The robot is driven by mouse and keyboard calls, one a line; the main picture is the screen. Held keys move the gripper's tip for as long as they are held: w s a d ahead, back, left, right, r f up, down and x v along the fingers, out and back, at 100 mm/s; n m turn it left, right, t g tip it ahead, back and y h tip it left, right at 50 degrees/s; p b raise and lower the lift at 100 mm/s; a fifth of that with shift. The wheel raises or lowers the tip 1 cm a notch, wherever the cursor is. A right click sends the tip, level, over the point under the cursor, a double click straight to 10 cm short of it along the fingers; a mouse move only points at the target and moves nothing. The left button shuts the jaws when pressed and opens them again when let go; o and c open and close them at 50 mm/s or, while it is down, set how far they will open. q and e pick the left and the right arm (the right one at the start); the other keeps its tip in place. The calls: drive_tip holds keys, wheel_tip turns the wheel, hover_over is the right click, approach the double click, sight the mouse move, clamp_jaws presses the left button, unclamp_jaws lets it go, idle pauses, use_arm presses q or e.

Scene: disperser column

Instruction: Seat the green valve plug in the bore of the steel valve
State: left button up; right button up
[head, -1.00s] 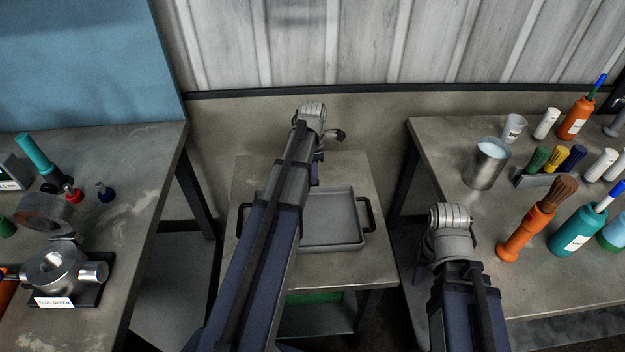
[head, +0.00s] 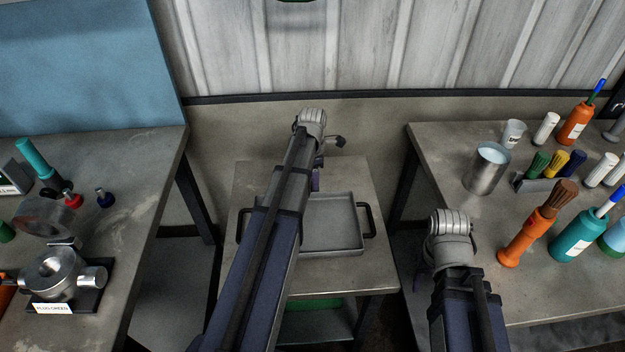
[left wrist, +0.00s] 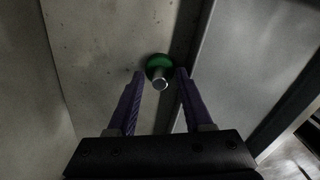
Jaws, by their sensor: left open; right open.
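The green valve plug (left wrist: 158,68) shows in the left wrist view, with a round green head and a short steel end. It sits between the fingertips of my left gripper (left wrist: 160,74), which is open, with the fingers apart on either side. In the head view my left gripper (head: 317,178) is over the small middle table, mostly hidden by its arm, and the plug is not visible there. The steel valve (head: 50,276) stands on a dark base on the left table, its bore opening upward, with a "PLUG GREEN" label. My right gripper (head: 425,270) is mostly hidden behind its wrist.
A grey tray (head: 345,248) with dark handles lies on the middle table. Red (head: 72,199) and blue (head: 105,199) plugs and a teal-handled tool (head: 35,158) stand behind the valve. The right table holds a steel cup (head: 486,170), bottles and a brush (head: 535,225).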

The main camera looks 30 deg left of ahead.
wheel_tip(320, 180, up, 12)
drive_tip(key=p, duration=1.2)
drive_tip(key=shift+r, duration=0.15)
